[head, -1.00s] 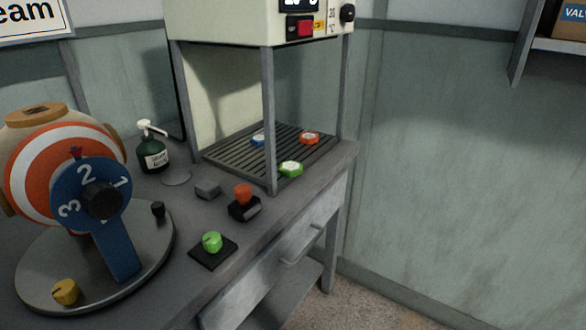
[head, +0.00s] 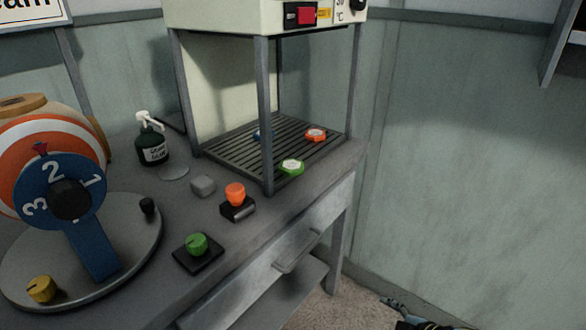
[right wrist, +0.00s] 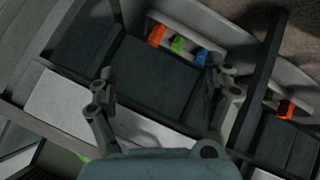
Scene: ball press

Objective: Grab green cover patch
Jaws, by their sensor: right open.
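A green hexagonal patch with a white centre (head: 291,167) lies at the front edge of the slatted rack (head: 225,150) under the heater box in the head view. A green knob-like piece (head: 197,244) also sits on a dark square base nearer me. My right gripper (head: 392,304) shows only partly at the bottom right of the head view, low and well apart from the patch. In the right wrist view its fingers (right wrist: 163,88) are spread with nothing between them. That view also shows small orange (right wrist: 157,35), green (right wrist: 178,44) and blue (right wrist: 200,57) pieces in a pale recess. My left gripper is out of view.
An orange-white patch (head: 315,135) and a partly hidden blue one (head: 262,136) lie on the rack. Grey posts (head: 264,115) stand around it. An orange knob (head: 235,194), a pump bottle (head: 152,145) and a numbered wheel (head: 60,190) crowd the bench.

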